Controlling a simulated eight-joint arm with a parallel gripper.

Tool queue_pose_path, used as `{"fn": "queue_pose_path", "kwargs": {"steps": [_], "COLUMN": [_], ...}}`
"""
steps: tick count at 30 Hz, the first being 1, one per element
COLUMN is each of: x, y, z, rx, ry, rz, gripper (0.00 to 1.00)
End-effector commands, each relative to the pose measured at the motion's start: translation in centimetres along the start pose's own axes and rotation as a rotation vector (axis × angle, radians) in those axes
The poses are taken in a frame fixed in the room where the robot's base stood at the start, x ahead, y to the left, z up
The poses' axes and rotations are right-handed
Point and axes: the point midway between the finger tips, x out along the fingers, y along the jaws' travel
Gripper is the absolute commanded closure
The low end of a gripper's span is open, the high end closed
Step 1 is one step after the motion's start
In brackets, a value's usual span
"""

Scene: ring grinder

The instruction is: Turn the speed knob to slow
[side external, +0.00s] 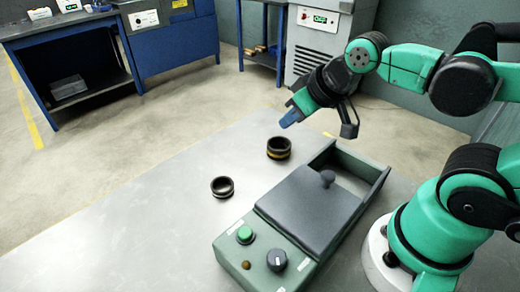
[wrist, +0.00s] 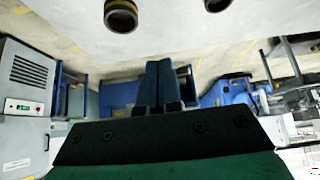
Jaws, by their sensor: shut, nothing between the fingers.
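The speed knob (side external: 277,260) is a dark round dial on the front panel of the green grinder (side external: 232,275), at the lower middle of the side view. A green button (side external: 245,235) sits to its left on the same panel. My gripper (side external: 288,122) has blue fingers and hangs in the air beyond the far end of the grinder, well away from the knob. In the wrist view its blue fingers (wrist: 158,85) are together, with nothing between them. The knob is outside the wrist view. I cannot read the knob's setting.
Two dark rings stand on the grey table (side external: 150,225): one with a yellow band (side external: 279,148) and one with a pale band (side external: 222,187). The table's left part is clear.

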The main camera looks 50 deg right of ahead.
Motion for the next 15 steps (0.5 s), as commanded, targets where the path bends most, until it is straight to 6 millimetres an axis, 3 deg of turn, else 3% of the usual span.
{"fn": "queue_pose_path", "kwargs": {"steps": [1, 4, 7, 15], "x": [0.0, 0.0, -0.1, -2.8], "y": [0.0, -0.8, -3.4, -13.0], "z": [0.0, 0.1, 0.8, 6.2], "rx": [0.0, 0.003, 0.022, 0.086], "ry": [0.0, -0.019, -0.093, -0.459], "rz": [0.0, -0.018, -0.067, -0.095], "gripper": [0.91, 0.63, 0.35, 0.35]}}
